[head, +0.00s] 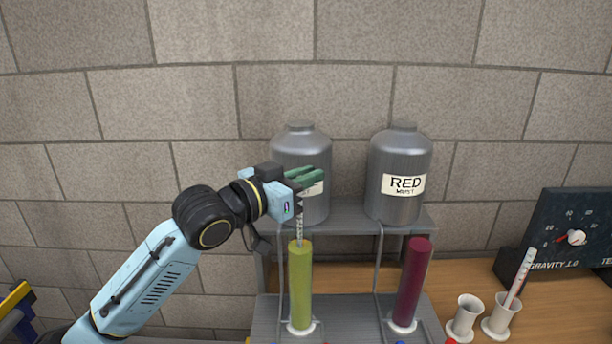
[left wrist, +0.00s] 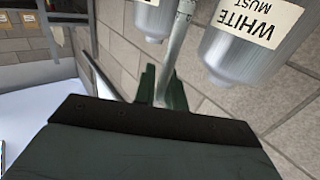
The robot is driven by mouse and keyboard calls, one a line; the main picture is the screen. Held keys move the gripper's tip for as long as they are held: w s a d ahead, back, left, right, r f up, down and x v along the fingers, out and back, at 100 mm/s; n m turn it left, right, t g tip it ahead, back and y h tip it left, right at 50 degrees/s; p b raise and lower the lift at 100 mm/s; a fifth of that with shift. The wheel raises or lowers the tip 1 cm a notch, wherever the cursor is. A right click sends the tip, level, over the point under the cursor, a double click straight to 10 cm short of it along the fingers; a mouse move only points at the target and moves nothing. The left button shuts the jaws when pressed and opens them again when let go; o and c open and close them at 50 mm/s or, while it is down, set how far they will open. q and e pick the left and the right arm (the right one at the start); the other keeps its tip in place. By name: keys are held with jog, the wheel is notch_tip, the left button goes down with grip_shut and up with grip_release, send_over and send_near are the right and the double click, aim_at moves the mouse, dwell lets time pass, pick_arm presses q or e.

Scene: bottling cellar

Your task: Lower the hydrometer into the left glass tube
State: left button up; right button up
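The left glass tube (head: 300,285) stands upright, filled with yellow-green liquid. The hydrometer (head: 300,231) is a thin pale stem with marks, hanging nearly upright from my left gripper (head: 306,186). Its visible lower part meets the top of the left tube; I cannot tell how far any of it is inside. In the left wrist view, the hydrometer (left wrist: 181,42) shows as a grey rod between the dark green fingers of my left gripper (left wrist: 161,88), which are closed on it. My right gripper is in neither view.
A right tube (head: 412,283) holds dark red liquid. Two steel tanks stand on the shelf (head: 345,221) behind; the red must tank (head: 398,165) is at right, the white must tank (left wrist: 245,42) behind my gripper. White cups (head: 466,317) and a gravity gauge (head: 572,235) are at right.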

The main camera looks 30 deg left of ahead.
pick_arm(q)
jog(key=o, duration=0.4)
jog(key=shift+p+v, duration=3.05)
jog(key=shift+v, duration=3.65)
jog(key=shift+f, duration=0.1)
